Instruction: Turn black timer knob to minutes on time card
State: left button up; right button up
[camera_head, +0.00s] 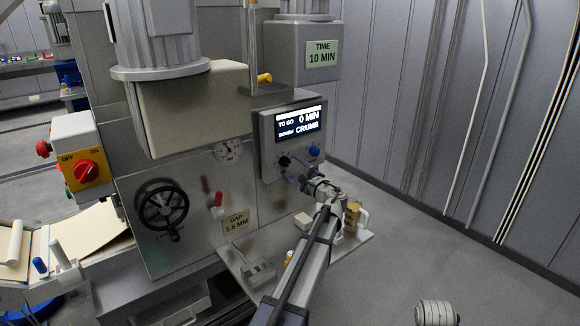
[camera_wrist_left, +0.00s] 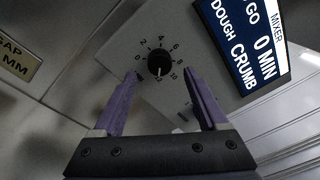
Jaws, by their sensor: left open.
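The black timer knob (camera_head: 284,161) is on the control panel below the display. In the left wrist view the knob (camera_wrist_left: 159,64) sits in a ring of numbers from 0 to 12; I cannot tell where its pointer is. My left gripper (camera_head: 292,168) is open, its purple fingers on either side of the knob in the wrist view (camera_wrist_left: 161,76), with gaps between them and it. The time card (camera_head: 321,54) reads TIME 10 MIN. The display (camera_head: 298,123) reads TO GO 0 MIN, DOUGH CRUMB; it also shows in the wrist view (camera_wrist_left: 243,42).
A blue button (camera_head: 314,152) is right of the knob. A gap card (camera_head: 236,222) reads 1.5 MM. A black handwheel (camera_head: 162,205) and a red switch (camera_head: 86,171) are farther left. A shelf with a mug (camera_head: 356,214) lies below the panel, near my arm.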

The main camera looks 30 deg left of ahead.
aim_at(287, 163)
pick_arm(q)
jog(key=x, duration=0.3)
jog(key=shift+w+a, duration=0.15)
jog(key=shift+a, duration=0.2)
grip_shut()
